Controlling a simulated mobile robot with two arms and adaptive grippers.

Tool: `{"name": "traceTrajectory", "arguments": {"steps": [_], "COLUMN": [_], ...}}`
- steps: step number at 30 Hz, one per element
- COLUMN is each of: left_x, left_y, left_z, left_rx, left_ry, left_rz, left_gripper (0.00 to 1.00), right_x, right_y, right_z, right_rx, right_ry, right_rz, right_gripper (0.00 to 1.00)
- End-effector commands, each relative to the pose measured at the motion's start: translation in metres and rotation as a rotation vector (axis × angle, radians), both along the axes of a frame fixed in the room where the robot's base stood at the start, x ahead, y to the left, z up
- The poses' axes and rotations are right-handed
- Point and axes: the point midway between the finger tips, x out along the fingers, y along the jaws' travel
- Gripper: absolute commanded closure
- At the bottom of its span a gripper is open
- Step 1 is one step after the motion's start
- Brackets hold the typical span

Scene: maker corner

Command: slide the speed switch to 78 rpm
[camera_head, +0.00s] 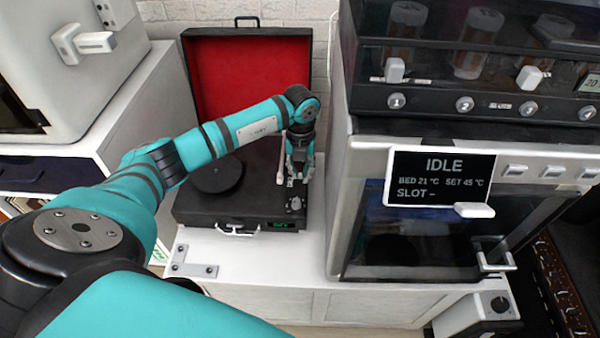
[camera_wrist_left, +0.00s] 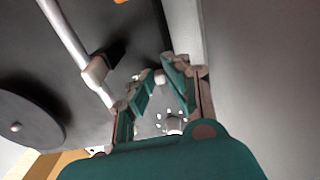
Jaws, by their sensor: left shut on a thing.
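The record player is a black case (camera_head: 215,216) with a red-lined lid (camera_head: 240,85) standing open. Its dark platter (camera_head: 217,175) is on the left of the deck and also shows in the left wrist view (camera_wrist_left: 28,120). The pale tonearm (camera_wrist_left: 68,35) lies beside my gripper. My left gripper (camera_head: 293,182) is low over the deck's right side, fingers pointing down. In the left wrist view its fingertips (camera_wrist_left: 165,78) are closed together on a small part, apparently the speed switch, which they mostly hide. Its setting cannot be read. My right gripper is out of view.
A small knob (camera_head: 295,203) is at the deck's front right, near a green display (camera_head: 283,224). A grey machine with an IDLE screen (camera_head: 440,178) stands close on the right. The white bench top (camera_head: 245,270) in front is mostly clear.

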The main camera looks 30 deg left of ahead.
Motion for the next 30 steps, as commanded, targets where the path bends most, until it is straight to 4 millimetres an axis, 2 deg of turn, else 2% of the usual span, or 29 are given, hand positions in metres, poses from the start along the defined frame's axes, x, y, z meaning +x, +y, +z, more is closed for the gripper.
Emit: {"name": "traceTrajectory", "arguments": {"steps": [5,6,7,17,20,30], "left_x": [0.005,0.005,0.005,0.003,0.004,0.005], "left_y": [0.004,0.004,0.004,0.003,0.003,0.004], "left_z": [0.002,0.002,0.002,0.004,0.016,0.086], "left_rx": [0.008,0.008,0.008,0.007,0.005,0.007], "left_ry": [-0.019,-0.019,-0.019,-0.015,-0.017,-0.019], "left_rz": [0.006,0.007,0.006,0.004,0.004,0.005], "left_gripper": [1.0,0.83,0.79,0.79,0.79,0.79], "right_x": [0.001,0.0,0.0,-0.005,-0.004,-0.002], "right_y": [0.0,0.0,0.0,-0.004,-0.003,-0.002], "right_z": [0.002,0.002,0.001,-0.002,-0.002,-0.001], "right_rx": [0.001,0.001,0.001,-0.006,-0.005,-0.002], "right_ry": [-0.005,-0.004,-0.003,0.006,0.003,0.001], "right_rz": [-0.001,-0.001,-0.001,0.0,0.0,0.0], "right_gripper": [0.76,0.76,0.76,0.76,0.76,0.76]}}
